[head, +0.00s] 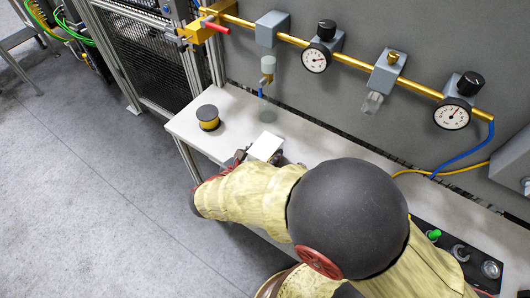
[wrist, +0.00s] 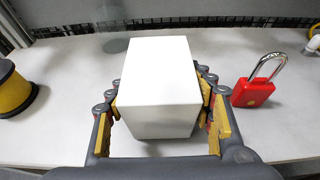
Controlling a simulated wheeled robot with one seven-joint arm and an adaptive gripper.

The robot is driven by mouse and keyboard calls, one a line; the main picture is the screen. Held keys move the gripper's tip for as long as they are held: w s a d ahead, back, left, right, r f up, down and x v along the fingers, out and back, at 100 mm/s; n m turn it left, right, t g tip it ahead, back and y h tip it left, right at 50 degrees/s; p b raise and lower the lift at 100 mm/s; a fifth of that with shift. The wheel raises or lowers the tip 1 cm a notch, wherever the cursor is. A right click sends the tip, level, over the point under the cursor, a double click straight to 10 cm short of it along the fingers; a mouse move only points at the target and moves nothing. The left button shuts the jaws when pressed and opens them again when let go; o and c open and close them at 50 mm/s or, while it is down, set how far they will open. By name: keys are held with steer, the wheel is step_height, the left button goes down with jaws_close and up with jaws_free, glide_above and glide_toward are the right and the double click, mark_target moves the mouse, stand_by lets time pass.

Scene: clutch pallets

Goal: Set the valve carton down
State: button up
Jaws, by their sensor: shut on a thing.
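The valve carton (wrist: 160,82) is a plain white box, upright between the yellow-padded fingers of my gripper (wrist: 160,118) in the wrist view. My gripper is shut on its two sides. In the head view the carton (head: 264,146) shows as a small white shape over the white bench, partly hidden by my arm, with my gripper (head: 258,157) around it. The carton's underside is hidden, so I cannot tell whether it touches the bench top (wrist: 60,70).
A black and yellow spool (head: 208,118) stands left of the carton. A red padlock (wrist: 254,92) stands close on the right in the wrist view. Gauges and a yellow pipe (head: 345,59) run along the wall behind. A panel with a green knob (head: 433,234) lies at right.

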steer(key=shift+f, duration=0.15)
steer(key=o, duration=1.4)
steer(key=shift+o, duration=0.2)
